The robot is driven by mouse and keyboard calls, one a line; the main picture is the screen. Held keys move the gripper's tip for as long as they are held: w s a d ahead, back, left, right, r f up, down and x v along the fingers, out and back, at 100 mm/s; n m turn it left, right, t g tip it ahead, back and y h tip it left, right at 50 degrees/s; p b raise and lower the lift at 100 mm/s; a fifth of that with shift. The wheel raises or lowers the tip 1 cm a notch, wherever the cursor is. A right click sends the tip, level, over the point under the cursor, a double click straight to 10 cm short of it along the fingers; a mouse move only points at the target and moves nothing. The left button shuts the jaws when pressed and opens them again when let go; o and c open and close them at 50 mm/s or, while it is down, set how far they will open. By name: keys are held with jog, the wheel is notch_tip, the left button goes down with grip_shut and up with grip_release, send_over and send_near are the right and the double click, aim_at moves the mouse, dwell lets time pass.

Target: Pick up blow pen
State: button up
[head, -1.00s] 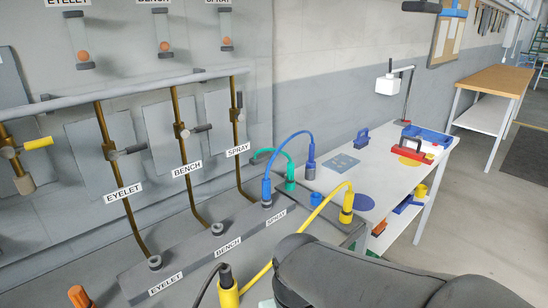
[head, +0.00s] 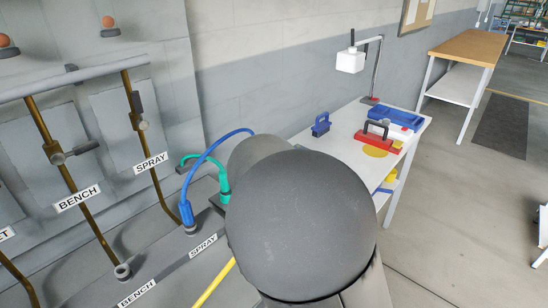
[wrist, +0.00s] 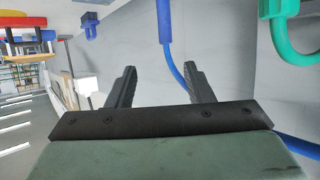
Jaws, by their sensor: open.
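I cannot tell which thing is the blow pen; none is labelled so. A blue hose (head: 213,150) arches from a blue plug (head: 186,213) at the SPRAY socket and passes behind my arm, which hides its far end. In the wrist view the blue hose (wrist: 175,62) runs beyond my gripper (wrist: 160,70), thickening into a blue fitting (wrist: 164,20) at the top edge. My gripper is open and empty, its two black fingers apart. The head view does not show my gripper; my dark arm covers it.
A green hose (head: 190,158) with a green plug (head: 223,186) stands beside the blue one; its loop (wrist: 281,38) is close on the right in the wrist view. The white table holds a blue handled block (head: 321,124), a red handled tool (head: 366,138) and a blue tray (head: 396,117).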

jog(key=shift+a+p+x, duration=0.15)
jog(key=shift+p+x, duration=0.1)
jog(key=shift+x, duration=2.4)
jog(key=shift+a+p+x, duration=0.15)
jog(key=shift+p+x, duration=0.1)
jog(key=shift+x, duration=2.45)
jog(key=shift+a+p+x, duration=0.15)
jog(key=shift+p+x, duration=0.1)
jog(key=shift+x, duration=2.4)
jog(key=shift+s, duration=0.1)
jog(key=shift+c, duration=0.4)
jog(key=c, duration=0.8)
